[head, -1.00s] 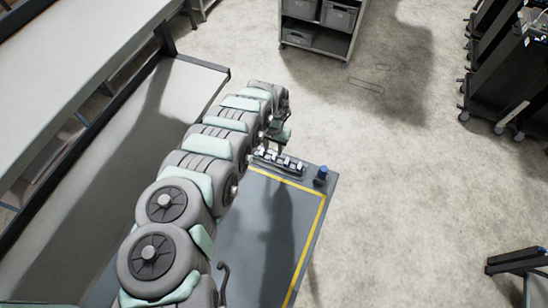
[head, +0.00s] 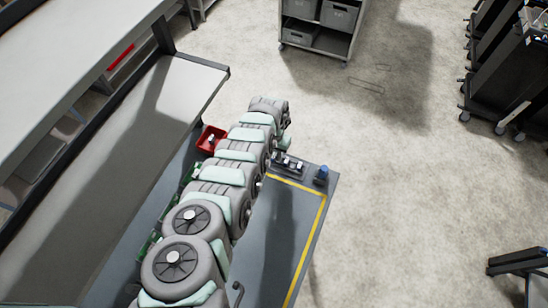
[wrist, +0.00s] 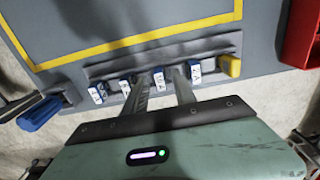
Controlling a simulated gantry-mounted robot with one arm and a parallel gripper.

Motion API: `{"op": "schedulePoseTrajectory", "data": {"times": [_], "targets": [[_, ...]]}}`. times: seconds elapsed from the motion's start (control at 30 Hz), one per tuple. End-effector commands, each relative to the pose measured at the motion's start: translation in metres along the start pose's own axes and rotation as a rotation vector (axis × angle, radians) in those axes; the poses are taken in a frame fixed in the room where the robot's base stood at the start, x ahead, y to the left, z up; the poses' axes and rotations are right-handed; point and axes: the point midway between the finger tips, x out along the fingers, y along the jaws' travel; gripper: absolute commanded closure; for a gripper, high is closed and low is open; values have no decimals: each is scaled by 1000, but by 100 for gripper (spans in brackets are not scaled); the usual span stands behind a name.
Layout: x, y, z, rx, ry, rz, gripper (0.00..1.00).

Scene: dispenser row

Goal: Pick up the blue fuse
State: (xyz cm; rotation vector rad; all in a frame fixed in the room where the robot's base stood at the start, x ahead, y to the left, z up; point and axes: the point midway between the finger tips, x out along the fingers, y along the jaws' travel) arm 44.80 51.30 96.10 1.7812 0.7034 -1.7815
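A grey rack (wrist: 110,70) holds a row of blue pieces with white labels, which look like the fuses, and a yellow piece (wrist: 230,66) at its right end. The rack also shows in the head view (head: 288,165), partly hidden by my arm. In the wrist view my gripper (wrist: 161,80) is open, its two fingers reaching toward the rack. One blue fuse (wrist: 158,80) shows between the fingertips, with others on either side. I cannot tell whether the fingers touch it. In the head view my gripper is mostly hidden behind my arm.
A larger blue object (wrist: 40,114) sits left of the rack, at the mat's corner in the head view (head: 321,174). A red bin (wrist: 302,35) stands to the right; it shows left of my arm in the head view (head: 210,138). The yellow-lined grey mat area (head: 290,225) is clear.

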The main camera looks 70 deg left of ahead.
Motion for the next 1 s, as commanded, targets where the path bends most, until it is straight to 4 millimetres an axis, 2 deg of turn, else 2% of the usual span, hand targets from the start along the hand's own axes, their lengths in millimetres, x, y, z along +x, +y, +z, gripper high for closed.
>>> {"op": "schedulePoseTrajectory", "data": {"times": [0.07,0.37,1.0], "targets": [[0,0,0,0,0,0,75],[0,0,0,0,0,0,99],[-1,0,0,0,1,0,100]]}}
